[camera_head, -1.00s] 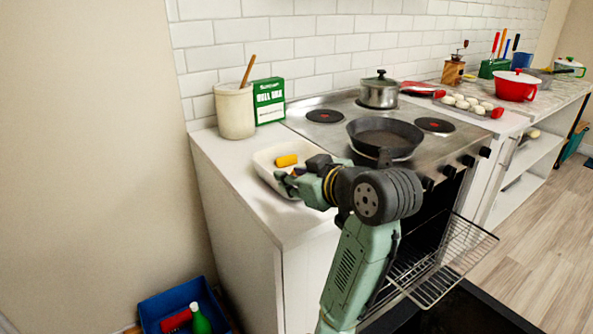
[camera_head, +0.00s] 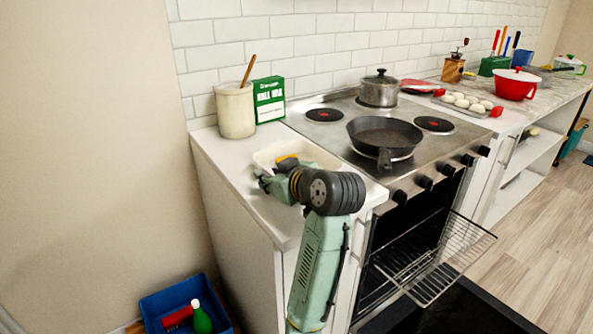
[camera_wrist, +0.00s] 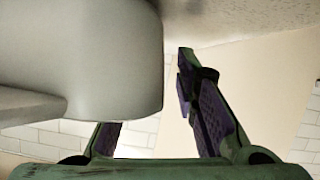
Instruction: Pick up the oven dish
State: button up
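The white oven dish (camera_head: 314,153) sits on the white counter left of the stove, with a yellow item (camera_head: 286,157) in it. My gripper (camera_head: 263,182) is at the dish's near left side, and my wrist hides much of the dish's front. In the wrist view, a large pale rounded shape, apparently the dish (camera_wrist: 85,60), fills the upper left and covers much of the left finger. The right finger (camera_wrist: 205,105) stands clear of it. The fingers are apart; I cannot tell whether either touches the dish.
A crock (camera_head: 235,110) with a wooden spoon and a green box (camera_head: 269,100) stand behind the dish. A black frying pan (camera_head: 384,136) and a lidded pot (camera_head: 379,90) are on the stove. The oven is open with its rack (camera_head: 440,262) out. A blue bin (camera_head: 170,302) is on the floor.

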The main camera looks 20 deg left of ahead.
jog(key=shift+c, duration=0.4)
grip_shut()
dwell(0.4)
jog(key=shift+r, duration=0.15)
